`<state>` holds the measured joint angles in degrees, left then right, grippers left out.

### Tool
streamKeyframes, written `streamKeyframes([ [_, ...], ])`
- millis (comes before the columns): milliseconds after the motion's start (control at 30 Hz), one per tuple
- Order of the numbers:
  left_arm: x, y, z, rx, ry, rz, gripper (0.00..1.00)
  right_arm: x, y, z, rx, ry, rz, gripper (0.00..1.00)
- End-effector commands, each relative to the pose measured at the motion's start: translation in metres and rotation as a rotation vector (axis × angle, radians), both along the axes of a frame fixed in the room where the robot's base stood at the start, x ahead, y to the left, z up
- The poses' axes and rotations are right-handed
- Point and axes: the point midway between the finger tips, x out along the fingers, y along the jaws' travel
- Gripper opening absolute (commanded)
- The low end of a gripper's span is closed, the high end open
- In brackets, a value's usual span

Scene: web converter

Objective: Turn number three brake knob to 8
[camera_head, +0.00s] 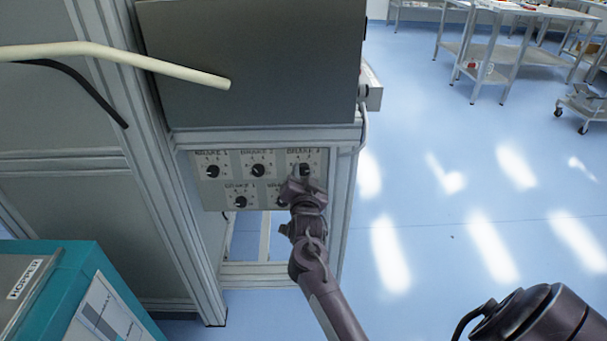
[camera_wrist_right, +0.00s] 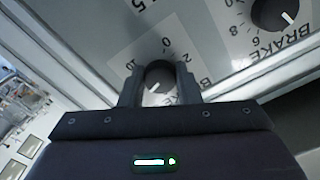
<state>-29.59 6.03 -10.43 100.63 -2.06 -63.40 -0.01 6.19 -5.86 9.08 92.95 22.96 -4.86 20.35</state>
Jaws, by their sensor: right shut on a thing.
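The number three brake knob (camera_wrist_right: 160,72) is a dark round knob at the top right of the brake panel (camera_head: 224,186) in the head view. My right gripper (camera_head: 303,177) reaches it from below and hides most of it. In the right wrist view my right gripper (camera_wrist_right: 158,88) is shut on this knob, one finger on each side. The knob's white pointer mark points to the lower left of that picture. The scale's 10, 0 and 2 show around it; the digits by the pointer are hidden. My left gripper is not in view.
Brake knobs 1 (camera_head: 212,171) and 2 (camera_head: 257,170) sit left of it, with two more below. Brake knob 2 also shows in the right wrist view (camera_wrist_right: 272,12). A grey box (camera_head: 250,65) overhangs the panel. The blue floor right of the frame is clear.

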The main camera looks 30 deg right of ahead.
Motion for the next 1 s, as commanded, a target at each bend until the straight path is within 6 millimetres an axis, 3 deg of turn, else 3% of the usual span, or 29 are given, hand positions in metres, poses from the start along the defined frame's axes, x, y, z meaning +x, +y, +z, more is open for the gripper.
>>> streamKeyframes([
  [767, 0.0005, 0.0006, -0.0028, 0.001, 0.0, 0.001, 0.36, -0.0002, 0.001, -0.0036, 0.098, -0.049, 0.001, 0.07],
  [800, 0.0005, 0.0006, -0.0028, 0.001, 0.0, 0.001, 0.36, -0.0002, 0.001, -0.0036, 0.098, -0.049, 0.001, 0.31],
  [967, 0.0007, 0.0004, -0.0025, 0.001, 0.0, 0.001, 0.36, -0.0001, 0.0008, -0.0023, 0.096, -0.052, 0.0, 0.52],
  [1000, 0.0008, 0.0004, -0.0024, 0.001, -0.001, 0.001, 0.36, 0.0, 0.0008, -0.0019, 0.095, -0.053, 0.0, 0.52],
])
